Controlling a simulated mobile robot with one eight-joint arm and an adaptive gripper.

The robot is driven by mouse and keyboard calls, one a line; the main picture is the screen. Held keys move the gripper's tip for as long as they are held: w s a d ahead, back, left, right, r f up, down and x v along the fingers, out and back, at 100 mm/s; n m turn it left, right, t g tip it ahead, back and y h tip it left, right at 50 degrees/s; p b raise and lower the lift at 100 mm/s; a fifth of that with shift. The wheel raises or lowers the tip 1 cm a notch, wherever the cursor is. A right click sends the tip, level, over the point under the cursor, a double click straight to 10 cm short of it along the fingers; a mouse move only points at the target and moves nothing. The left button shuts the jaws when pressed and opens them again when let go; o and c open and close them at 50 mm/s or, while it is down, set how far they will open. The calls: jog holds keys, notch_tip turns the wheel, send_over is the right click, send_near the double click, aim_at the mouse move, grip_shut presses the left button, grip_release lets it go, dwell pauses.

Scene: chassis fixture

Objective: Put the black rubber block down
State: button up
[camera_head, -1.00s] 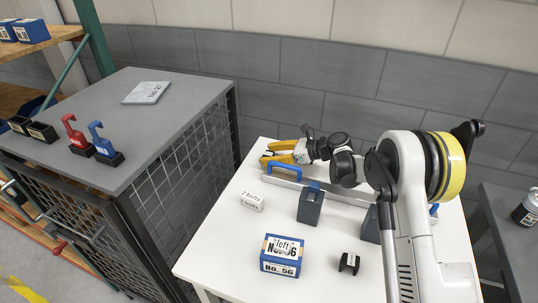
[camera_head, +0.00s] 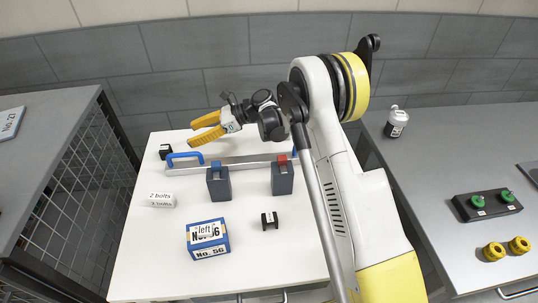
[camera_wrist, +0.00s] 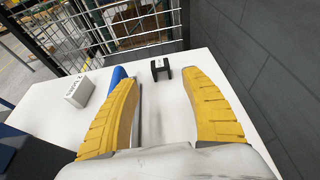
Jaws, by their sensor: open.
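A small black rubber block (camera_head: 166,152) with a white label stands on the white table near its back left edge, left of the blue handle. My gripper (camera_head: 191,134) is open, with its yellow fingers above the table, to the right of and apart from this block. In the wrist view the block (camera_wrist: 161,70) shows beyond the gap between the open fingertips (camera_wrist: 158,78), with nothing held. Another black block (camera_head: 269,220) of similar form sits at the front middle of the table.
A bar with a blue handle (camera_head: 185,159) lies by two grey stands (camera_head: 218,185) (camera_head: 283,180). A white "2 bolts" label block (camera_head: 161,199) and a blue box (camera_head: 208,238) are on the table (camera_head: 150,270). A wire cage (camera_head: 75,190) stands left; a grey bench (camera_head: 430,160) stands right.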

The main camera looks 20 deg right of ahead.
jog(key=w+d+r+m+t, duration=0.25)
jog(key=r+m+t, duration=0.35)
jog(key=r, duration=0.7)
jog(key=w+d+r+m+t, duration=0.25)
jog(key=r+m+t, duration=0.35)
jog(key=r, duration=0.8)
jog(key=s+d+r+m+t+h, duration=0.2)
jog(key=d+r+m+t+h, duration=0.15)
jog(key=d+r+m, duration=0.35)
jog(key=s+d+r+m+t+h, duration=0.2)
jog(key=d+r+m+h, duration=0.15)
jog(key=m, duration=0.45)
jog(key=s+d+f+m+g+h, duration=0.2)
jog(key=s+d+f+m+h, duration=0.2)
jog(key=s+d+m, duration=0.3)
jog(key=s+d+f+m+g+h, duration=0.3)
jog(key=s+d+f+m+h, duration=0.15)
jog(key=s+m, duration=0.45)
jog(key=s+a+f+m+g+y, duration=0.1)
jog(key=s+f+m+g, duration=0.2)
jog(key=s+f, duration=0.5)
jog(key=s+a+f+m+g+y, duration=0.1)
jog(key=s+f+m+g, duration=0.3)
jog(key=s, duration=0.8)
notch_tip(320, 180, down, 4)
jog(key=shift+s+a+f+m, duration=0.1)
jog(key=shift+s+a+m, duration=0.25)
jog(key=shift+m, duration=0.85)
jog(key=shift+w, duration=0.15)
